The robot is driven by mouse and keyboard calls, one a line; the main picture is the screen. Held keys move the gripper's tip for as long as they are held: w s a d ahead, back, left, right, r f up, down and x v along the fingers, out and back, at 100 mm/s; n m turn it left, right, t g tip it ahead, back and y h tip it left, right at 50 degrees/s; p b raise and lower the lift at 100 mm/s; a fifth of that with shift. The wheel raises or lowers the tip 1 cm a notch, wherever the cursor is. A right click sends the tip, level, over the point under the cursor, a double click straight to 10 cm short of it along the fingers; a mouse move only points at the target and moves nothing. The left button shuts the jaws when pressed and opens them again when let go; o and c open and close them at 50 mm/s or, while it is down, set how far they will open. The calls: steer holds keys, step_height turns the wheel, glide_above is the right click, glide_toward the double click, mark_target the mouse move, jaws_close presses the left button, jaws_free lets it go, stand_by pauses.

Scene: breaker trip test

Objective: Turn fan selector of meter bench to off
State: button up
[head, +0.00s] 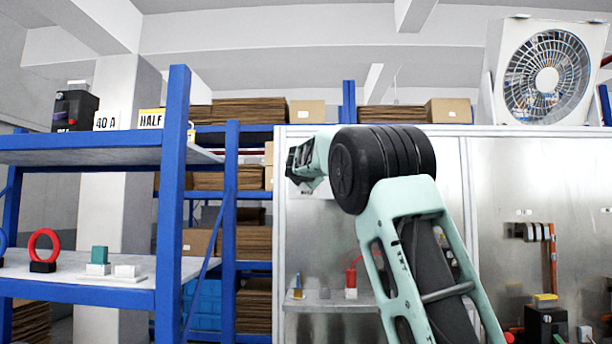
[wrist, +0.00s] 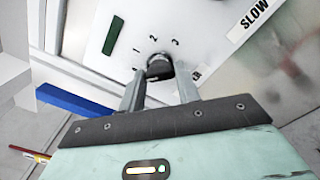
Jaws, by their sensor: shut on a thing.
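In the wrist view, the fan selector (wrist: 158,66) is a small dark knob with a grey top on a white panel (wrist: 205,35). The marks 1, 2 and 3 are printed around its far side, and another mark by its left is too small to read. My gripper (wrist: 160,84) has one finger on each side of the knob and is shut on it. The fingers and the angle hide part of the knob, so I cannot tell which mark it points to. In the head view, my arm reaches up and left, and the selector cannot be made out.
A label reading SLOW (wrist: 253,20) and a dark green strip (wrist: 114,35) are near the knob. In the head view, a white box fan (head: 548,78) stands high at right, above metal panels (head: 500,190). Blue shelving (head: 172,200) stands at left.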

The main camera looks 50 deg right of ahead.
steer(key=shift+f, duration=0.15)
steer(key=o, duration=1)
steer(key=b+v, duration=0.7)
steer(key=v, duration=1)
steer(key=shift+s+a+b, duration=0.15)
steer(key=shift+s+b, duration=0.05)
steer(key=shift+b, duration=0.15)
